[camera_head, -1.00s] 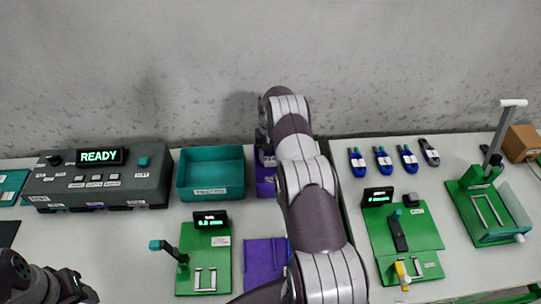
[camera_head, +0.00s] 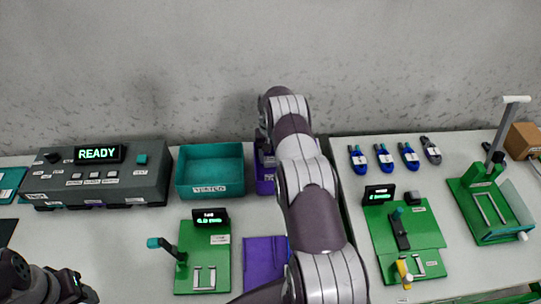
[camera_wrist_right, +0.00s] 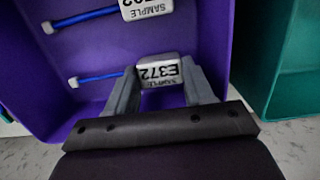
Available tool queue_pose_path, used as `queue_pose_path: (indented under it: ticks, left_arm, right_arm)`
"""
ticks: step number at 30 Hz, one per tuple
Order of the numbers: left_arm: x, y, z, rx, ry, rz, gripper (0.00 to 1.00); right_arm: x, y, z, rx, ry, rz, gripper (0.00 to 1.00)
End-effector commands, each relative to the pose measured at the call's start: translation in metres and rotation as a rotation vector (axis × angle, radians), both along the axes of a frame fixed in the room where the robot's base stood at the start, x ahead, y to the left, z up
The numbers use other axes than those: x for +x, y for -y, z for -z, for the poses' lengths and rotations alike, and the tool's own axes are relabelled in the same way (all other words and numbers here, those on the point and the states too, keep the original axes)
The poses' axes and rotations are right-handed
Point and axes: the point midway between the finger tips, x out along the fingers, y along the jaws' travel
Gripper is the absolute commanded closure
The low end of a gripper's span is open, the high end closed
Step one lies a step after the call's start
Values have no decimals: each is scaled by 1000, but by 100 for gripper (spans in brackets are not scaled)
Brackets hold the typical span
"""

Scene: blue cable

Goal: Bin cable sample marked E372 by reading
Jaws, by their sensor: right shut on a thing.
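In the right wrist view, my right gripper (camera_wrist_right: 160,82) is shut on the white tag marked E372 of a cable sample (camera_wrist_right: 158,70). The sample's blue cable (camera_wrist_right: 100,77) runs left from the tag to a pale end. The tag and cable are inside the purple bin (camera_wrist_right: 220,25). A second tagged sample (camera_wrist_right: 145,9) with blue cable lies farther up in that bin; its number is partly cut off. In the head view, my right arm mostly hides the purple bin (camera_head: 264,184). My left gripper (camera_head: 78,288) is at the lower left, its fingers unclear.
A teal bin (camera_head: 210,188) stands left of the purple one. A dark control box (camera_head: 98,172) reads READY. Green fixtures (camera_head: 215,262) (camera_head: 425,228) and a purple mat (camera_head: 262,262) lie in front. Several blue cable samples (camera_head: 384,157) lie at the back right.

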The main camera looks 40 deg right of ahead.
Motion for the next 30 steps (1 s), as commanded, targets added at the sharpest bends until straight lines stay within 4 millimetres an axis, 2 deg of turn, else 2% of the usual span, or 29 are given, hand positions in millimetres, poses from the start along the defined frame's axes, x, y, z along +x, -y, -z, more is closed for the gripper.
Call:
queue_pose_path:
  ticks: [21, 22, 24, 30]
  left_arm:
    - [0, 0, 7, 0, 0, 0, 49]
    - [0, 0, 7, 0, 0, 0, 49]
    - [0, 0, 7, 0, 0, 0, 49]
    - [0, 0, 7, 0, 0, 0, 49]
  right_arm:
    - [0, 0, 8, 0, 0, 0, 84]
    - [0, 0, 8, 0, 0, 0, 41]
    - [0, 0, 8, 0, 0, 0, 18]
    - [0, 0, 7, 0, 0, 0, 18]
